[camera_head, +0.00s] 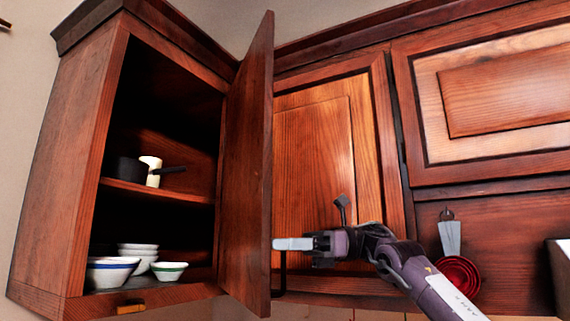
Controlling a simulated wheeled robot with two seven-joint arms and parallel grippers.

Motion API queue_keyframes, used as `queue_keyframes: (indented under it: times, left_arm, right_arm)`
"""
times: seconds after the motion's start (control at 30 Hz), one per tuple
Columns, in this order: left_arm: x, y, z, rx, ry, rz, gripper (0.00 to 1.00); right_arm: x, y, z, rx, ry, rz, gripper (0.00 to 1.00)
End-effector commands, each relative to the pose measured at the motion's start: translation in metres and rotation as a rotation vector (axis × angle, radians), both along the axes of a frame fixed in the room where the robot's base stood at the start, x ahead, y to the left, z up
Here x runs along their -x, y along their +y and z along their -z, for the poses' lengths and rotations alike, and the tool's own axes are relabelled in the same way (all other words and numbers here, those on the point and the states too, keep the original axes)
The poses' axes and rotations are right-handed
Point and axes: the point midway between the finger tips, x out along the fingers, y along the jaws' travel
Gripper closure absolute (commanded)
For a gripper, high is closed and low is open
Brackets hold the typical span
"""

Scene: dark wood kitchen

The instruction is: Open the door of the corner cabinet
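The corner cabinet (62,170) is a dark reddish wood wall cabinet at the left of the head view. Its door (246,170) stands swung out wide, seen nearly edge-on, and the inside of the cabinet shows. My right gripper (278,244) reaches in from the lower right, with its pale fingertips at the door's free edge. I cannot tell whether the fingertips touch the door. The fingers are seen from the side, so their gap does not show. My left gripper is not in view.
Inside the cabinet, a dark pan (131,170) and a pale cylinder (152,171) stand on the shelf, with several bowls (110,271) below. A closed cabinet door (315,150) is behind my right gripper. Red measuring cups (458,277) hang at the right.

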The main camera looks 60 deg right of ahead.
Motion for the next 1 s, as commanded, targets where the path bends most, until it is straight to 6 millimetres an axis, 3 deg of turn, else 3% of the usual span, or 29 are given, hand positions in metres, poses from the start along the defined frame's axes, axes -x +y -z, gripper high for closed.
queue_keyframes:
  times: [0.03, 0.6, 0.8, 1.0]
  left_arm:
    - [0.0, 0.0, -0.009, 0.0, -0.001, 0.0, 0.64]
    - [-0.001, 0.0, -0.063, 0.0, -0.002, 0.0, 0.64]
    - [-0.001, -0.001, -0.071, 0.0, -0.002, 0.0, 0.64]
    - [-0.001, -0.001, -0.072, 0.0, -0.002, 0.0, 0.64]
  right_arm:
    - [-0.001, -0.001, -0.016, 0.002, 0.003, 0.003, 0.68]
    - [-0.001, -0.001, -0.143, 0.0, 0.001, 0.003, 0.68]
    - [0.0, -0.002, -0.164, -0.001, 0.0, 0.003, 0.68]
    - [0.0, -0.001, -0.167, -0.001, -0.001, 0.001, 0.68]
